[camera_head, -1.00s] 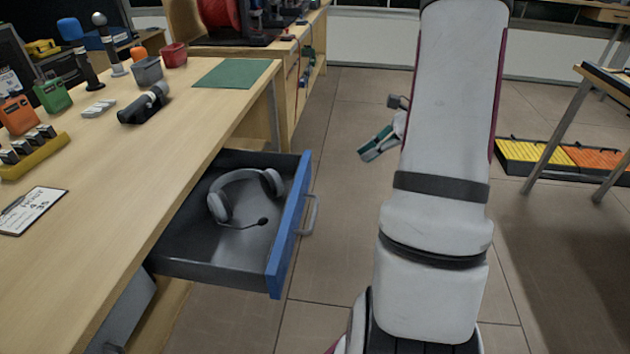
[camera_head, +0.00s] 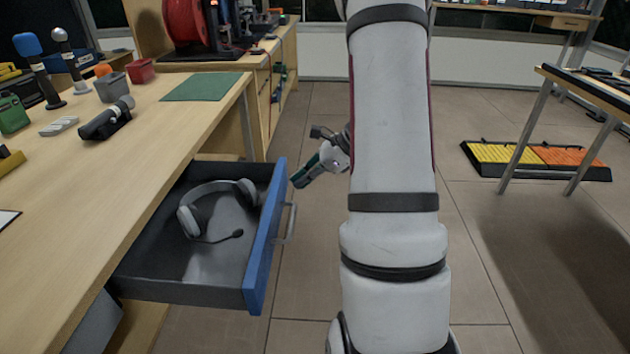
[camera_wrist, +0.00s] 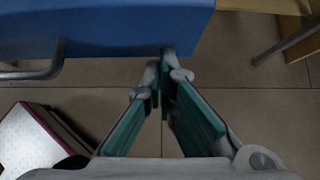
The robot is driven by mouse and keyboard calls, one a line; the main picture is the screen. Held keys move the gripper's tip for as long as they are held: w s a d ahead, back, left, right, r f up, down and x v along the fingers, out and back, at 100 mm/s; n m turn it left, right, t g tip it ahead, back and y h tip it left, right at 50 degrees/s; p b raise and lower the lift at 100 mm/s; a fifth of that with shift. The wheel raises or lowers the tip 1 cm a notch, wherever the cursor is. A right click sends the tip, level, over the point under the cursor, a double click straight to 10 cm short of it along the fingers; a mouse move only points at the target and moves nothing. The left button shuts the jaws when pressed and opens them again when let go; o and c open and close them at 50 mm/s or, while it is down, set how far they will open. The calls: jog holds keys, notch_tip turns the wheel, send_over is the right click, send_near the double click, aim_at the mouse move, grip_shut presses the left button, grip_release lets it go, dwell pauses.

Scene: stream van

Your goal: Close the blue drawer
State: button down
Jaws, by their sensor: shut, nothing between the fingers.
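The blue drawer (camera_head: 265,240) is pulled out from the wooden desk (camera_head: 150,150), and a grey headset (camera_head: 188,212) with a microphone lies inside it. Its grey bar handle (camera_head: 290,222) is on the blue front, facing right. My gripper (camera_head: 298,180) is shut and empty, just to the right of the drawer front near its far end. In the wrist view, the blue front (camera_wrist: 110,28) fills the upper left, and the fingertips (camera_wrist: 165,60) are at its lower edge near its right end. The handle (camera_wrist: 40,70) is left of the fingers. I cannot tell whether the fingertips touch the front.
The desktop holds a green mat (camera_head: 203,87), a grey bin (camera_head: 112,88) and a black device (camera_head: 107,120). A yellow and orange floor tray (camera_head: 540,158) lies under a table on the right. The tiled floor (camera_head: 310,290) right of the drawer is clear.

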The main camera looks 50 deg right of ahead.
jog(key=shift+w+a, duration=0.2)
dwell(0.3)
jog(key=p, duration=0.2)
send_near(192, 187)
jog(key=x, duration=0.4)
jog(key=shift+a+f, duration=0.1)
jog(key=shift+f, duration=0.15)
